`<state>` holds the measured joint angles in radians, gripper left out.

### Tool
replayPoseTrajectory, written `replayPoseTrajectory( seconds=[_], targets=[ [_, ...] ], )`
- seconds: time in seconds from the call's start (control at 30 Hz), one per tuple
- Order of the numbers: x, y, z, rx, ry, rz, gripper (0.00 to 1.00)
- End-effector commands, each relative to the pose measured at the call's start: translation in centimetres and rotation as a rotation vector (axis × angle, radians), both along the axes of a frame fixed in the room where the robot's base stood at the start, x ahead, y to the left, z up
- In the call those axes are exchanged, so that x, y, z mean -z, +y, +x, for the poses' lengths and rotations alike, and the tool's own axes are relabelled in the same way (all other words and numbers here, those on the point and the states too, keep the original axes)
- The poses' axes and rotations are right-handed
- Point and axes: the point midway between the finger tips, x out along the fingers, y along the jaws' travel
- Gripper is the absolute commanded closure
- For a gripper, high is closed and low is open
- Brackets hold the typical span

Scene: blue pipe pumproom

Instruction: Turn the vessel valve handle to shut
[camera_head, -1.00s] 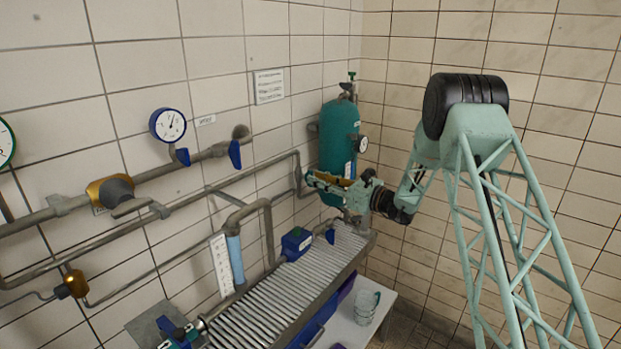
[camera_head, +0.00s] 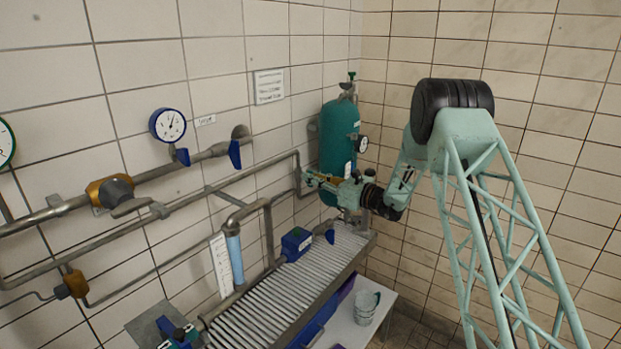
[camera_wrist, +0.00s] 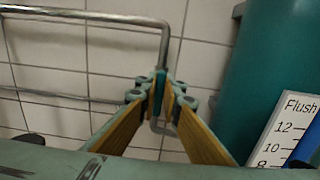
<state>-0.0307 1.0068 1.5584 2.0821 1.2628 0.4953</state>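The teal vessel (camera_head: 338,140) stands upright in the far corner; it also fills the right of the wrist view (camera_wrist: 265,75). My gripper (camera_head: 314,180) is at the vessel's lower left, by the end of the grey pipe. In the wrist view, my gripper (camera_wrist: 161,98) has its yellow-padded fingers drawn together at the tips around a narrow teal piece, seemingly the vessel valve handle (camera_wrist: 160,82). The fingertips hide much of it, and the valve body cannot be made out. A grey pipe (camera_wrist: 165,45) bends down just behind it.
A slatted grey rack (camera_head: 275,300) runs below my gripper, with a blue box (camera_head: 296,243) at its back edge. Pipes, a gauge (camera_head: 167,125) and blue handles (camera_head: 234,154) line the left wall. A "Flush" scale (camera_wrist: 285,130) is close on the right.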

Motion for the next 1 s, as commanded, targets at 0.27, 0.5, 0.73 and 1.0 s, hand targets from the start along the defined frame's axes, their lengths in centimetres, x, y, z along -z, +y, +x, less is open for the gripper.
replayPoseTrajectory(
  seconds=[0.27, 0.5, 0.73, 1.0],
  targets=[
    [-0.01, 0.0, 0.0, 0.0, 0.005, 0.003, 1.0],
    [-0.05, -0.04, 0.05, 0.0, 0.047, 0.03, 1.0],
    [-0.13, -0.1, 0.16, 0.0, 0.142, 0.089, 1.0],
    [-0.1, -0.22, 0.35, 0.0, 0.314, 0.196, 1.0]
  ],
)
